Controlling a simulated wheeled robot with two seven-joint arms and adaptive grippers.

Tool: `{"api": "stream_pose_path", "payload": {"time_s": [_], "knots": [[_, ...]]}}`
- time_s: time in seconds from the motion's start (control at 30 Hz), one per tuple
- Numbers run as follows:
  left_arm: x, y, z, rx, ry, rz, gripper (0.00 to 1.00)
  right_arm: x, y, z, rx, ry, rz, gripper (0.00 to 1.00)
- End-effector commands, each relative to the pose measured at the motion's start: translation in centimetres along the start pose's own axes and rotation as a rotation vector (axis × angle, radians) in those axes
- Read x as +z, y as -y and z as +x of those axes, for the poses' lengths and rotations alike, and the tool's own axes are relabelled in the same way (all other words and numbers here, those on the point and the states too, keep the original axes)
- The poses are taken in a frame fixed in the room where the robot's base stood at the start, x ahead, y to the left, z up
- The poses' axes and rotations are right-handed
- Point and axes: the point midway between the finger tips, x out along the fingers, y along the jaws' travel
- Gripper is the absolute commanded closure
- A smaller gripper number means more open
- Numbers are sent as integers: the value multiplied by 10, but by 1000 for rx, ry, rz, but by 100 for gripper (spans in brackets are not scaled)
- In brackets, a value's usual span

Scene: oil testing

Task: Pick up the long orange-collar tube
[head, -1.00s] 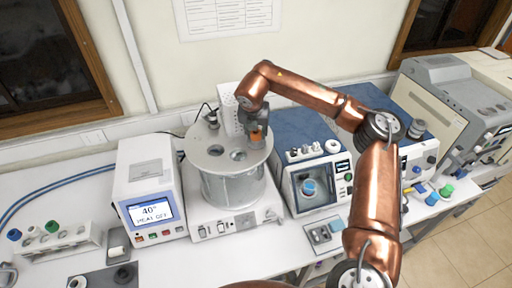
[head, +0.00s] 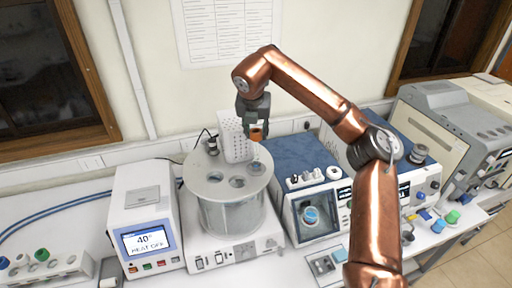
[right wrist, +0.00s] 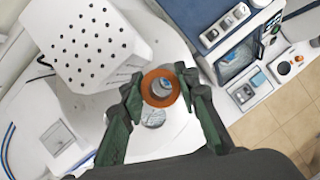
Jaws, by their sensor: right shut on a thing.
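My right gripper (head: 254,124) is shut on the long orange-collar tube (head: 257,134) and holds it above the right side of the round bath (head: 205,191). In the right wrist view my right gripper (right wrist: 160,92) has its green fingers on both sides of the tube's orange collar (right wrist: 148,97). The tube's glass body is hard to make out below the collar. The bath lid has round holes, some of them open. My left gripper is not in view.
A white heater box (head: 149,204) with a "40° HEAT OFF" screen stands left of the bath. A perforated white block (head: 235,138) is behind it. A blue-topped device (head: 290,156) stands close on the right. A rack (head: 45,272) with capped vials sits at the lower left.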

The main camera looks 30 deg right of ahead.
Motion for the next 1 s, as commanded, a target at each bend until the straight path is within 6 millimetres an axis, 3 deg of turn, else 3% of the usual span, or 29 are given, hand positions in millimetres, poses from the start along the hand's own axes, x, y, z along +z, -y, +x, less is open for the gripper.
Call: {"api": "stream_pose_path", "payload": {"time_s": [0.37, 0.6, 0.8, 1.0], "knots": [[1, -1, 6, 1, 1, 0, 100, 31, -1, -76, 4, 2, 2, 100], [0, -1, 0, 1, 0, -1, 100, 52, 0, -126, 1, 3, 3, 100], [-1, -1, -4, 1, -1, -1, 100, 60, 0, -145, 0, 1, 2, 100], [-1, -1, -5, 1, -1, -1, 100, 62, 0, -150, -1, 1, 0, 100]]}}
